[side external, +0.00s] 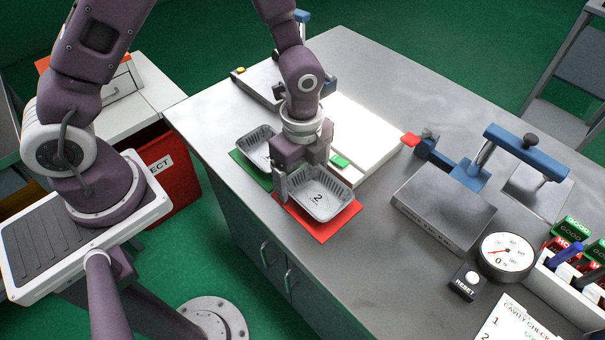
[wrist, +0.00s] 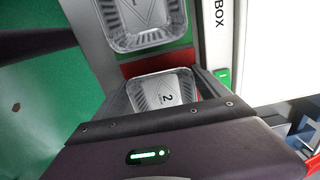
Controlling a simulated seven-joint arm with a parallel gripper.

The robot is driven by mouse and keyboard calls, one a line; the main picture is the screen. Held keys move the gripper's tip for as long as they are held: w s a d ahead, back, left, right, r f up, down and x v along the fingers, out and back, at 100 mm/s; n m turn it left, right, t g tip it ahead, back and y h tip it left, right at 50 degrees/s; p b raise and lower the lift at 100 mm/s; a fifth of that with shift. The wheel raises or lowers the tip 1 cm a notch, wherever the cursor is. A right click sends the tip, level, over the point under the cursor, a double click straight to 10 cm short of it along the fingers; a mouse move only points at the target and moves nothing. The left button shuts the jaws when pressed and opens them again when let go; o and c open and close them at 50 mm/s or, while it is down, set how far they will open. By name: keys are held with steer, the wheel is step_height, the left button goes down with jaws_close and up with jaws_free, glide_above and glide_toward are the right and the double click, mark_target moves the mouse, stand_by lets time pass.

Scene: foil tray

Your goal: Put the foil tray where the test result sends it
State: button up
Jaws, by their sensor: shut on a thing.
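A silver foil tray marked 2 (side external: 317,199) is over the red mat (side external: 326,230) on the grey bench. My gripper (side external: 305,175) is shut on this tray, at the end nearer my gripper body. In the wrist view the tray (wrist: 162,92) shows between the two fingers, its near part hidden by my gripper. I cannot tell whether its base touches the mat. A second foil tray (side external: 258,143) sits on the green mat (side external: 246,172), just behind and left. The dial gauge (side external: 506,256) has its needle near 0.
A lit white box (side external: 365,135) with a green button (side external: 340,161) stands close behind the tray. A blue-handled press (side external: 445,205), reset button (side external: 468,284), check card (side external: 508,325) and marker rack (side external: 575,285) are at the right. A red reject bin (side external: 172,185) stands left of the bench.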

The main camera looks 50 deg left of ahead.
steer(key=shift+f, duration=0.2)
steer(key=o, duration=1.3)
steer(key=shift+r, duration=3.5)
steer(key=shift+r, duration=0.1)
steer(key=s+a+r+n+t, duration=0.2)
steer(key=s+a+r+n, duration=0.1)
steer(key=r+n, duration=0.3)
steer(key=s+a+r+n+t, duration=0.1)
steer(key=s+a+r+n, duration=0.2)
steer(key=r, duration=0.6)
steer(key=s+a+r+n+t, duration=0.1)
steer(key=s+n, duration=0.2)
steer(key=s+a+r+n, duration=0.1)
steer(key=s+r+n, duration=0.1)
steer(key=s+n, duration=0.1)
steer(key=s+a+r+n+t, duration=0.1)
steer(key=s+n, duration=0.2)
steer(key=shift+s+r+t, duration=0.2)
steer(key=shift+r+t, duration=0.1)
steer(key=shift+r, duration=0.05)
